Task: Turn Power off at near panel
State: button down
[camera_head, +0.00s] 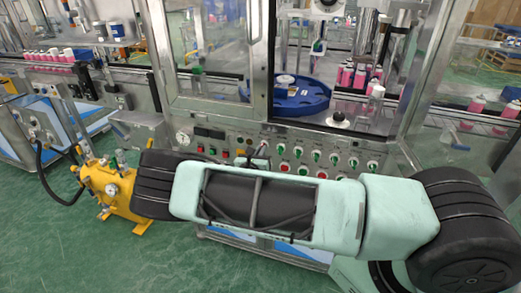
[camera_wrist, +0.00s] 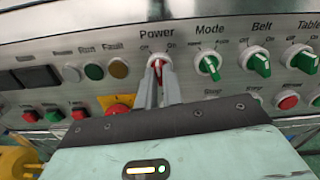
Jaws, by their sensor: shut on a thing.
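The Power knob (camera_wrist: 157,64) is red on a white ring, under the word "Power" with "Off" at left and "On" at right. My gripper (camera_wrist: 160,74) reaches up to it, its two grey fingers one on each side of the knob's handle. The fingers cover part of the knob, so its exact angle is hard to read. In the head view the near panel (camera_head: 220,146) runs along the machine's front, and my arm crosses in front of it. The knob and fingertips are not clear there.
Right of Power are green knobs for Mode (camera_wrist: 208,65), Belt (camera_wrist: 259,64) and Table (camera_wrist: 304,62). A red-and-yellow emergency button (camera_wrist: 118,106) sits close below left. A yellow tank (camera_head: 112,188) stands on the floor at left.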

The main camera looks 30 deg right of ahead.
jog(key=shift+n+p, duration=0.3)
jog(key=shift+n, duration=1.9)
jog(key=c, duration=1.5)
grip_release()
jog(key=shift+c, duration=0.2)
jog(key=b+v, duration=0.3)
jog(key=v, duration=1.4)
jog(key=shift+s+a, duration=0.2)
